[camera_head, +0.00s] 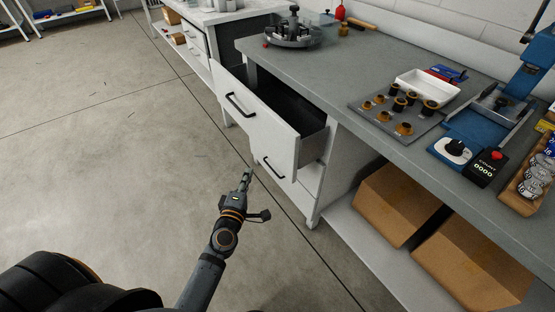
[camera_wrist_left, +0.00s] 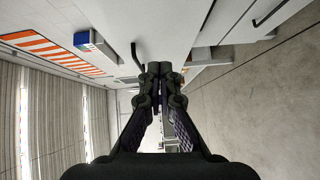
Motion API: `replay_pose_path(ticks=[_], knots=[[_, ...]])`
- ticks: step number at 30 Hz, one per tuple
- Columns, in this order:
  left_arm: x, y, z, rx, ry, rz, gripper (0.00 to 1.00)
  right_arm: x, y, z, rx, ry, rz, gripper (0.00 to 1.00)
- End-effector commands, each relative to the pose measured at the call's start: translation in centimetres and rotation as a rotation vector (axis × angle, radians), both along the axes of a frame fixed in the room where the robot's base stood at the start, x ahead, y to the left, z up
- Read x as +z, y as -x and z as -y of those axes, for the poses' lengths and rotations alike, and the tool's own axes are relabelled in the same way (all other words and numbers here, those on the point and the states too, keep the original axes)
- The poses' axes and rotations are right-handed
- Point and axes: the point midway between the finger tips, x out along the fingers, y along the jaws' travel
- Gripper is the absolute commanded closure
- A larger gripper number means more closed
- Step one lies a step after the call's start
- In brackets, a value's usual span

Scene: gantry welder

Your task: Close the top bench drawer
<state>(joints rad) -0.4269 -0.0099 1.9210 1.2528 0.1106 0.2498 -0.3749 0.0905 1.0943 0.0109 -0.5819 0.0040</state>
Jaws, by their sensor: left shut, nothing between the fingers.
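The top bench drawer (camera_head: 262,118) is pulled out from the grey-topped workbench (camera_head: 330,75). Its white front carries a black bar handle (camera_head: 239,104), and its dark inside shows. A second drawer front (camera_head: 284,170) with its own black handle sits below it. My left gripper (camera_head: 247,174) is below and in front of the drawers in the head view, apart from the top drawer's front. It is shut and empty. In the left wrist view its fingers (camera_wrist_left: 160,72) meet in the middle, with white surfaces and a black handle (camera_wrist_left: 268,14) beyond. My right gripper is not in view.
Cardboard boxes (camera_head: 395,205) stand on the shelf under the bench at right. The benchtop holds a round fixture (camera_head: 292,35), a grey plate with several small parts (camera_head: 384,123), a white tray (camera_head: 427,86) and blue equipment. The floor (camera_head: 100,150) at left is clear.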

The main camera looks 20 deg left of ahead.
Motion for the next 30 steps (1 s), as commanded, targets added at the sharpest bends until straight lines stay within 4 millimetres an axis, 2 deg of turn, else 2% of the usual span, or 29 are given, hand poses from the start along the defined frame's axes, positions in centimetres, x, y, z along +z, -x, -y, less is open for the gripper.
replay_pose_path(ticks=[1,4,8,11,17,24,30], knots=[[0.2,0.0,-0.1,0.009,0.032,0.028,1.0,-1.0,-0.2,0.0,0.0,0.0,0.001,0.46],[1.4,-0.1,-0.3,0.017,0.064,0.052,1.0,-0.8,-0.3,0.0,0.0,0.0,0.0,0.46],[1.7,-0.3,-0.3,0.017,0.065,0.053,1.0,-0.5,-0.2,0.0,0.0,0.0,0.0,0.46],[1.9,-1.2,-0.4,0.016,0.062,0.053,1.0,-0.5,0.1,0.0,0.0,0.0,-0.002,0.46],[2.0,-5.2,-0.9,0.016,0.061,0.054,1.0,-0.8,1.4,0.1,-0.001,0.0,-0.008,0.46],[1.7,-10.2,-1.5,0.016,0.06,0.053,1.0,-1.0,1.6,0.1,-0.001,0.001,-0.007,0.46],[1.5,-12.5,0.4,0.016,0.063,0.051,1.0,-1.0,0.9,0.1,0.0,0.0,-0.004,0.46]])
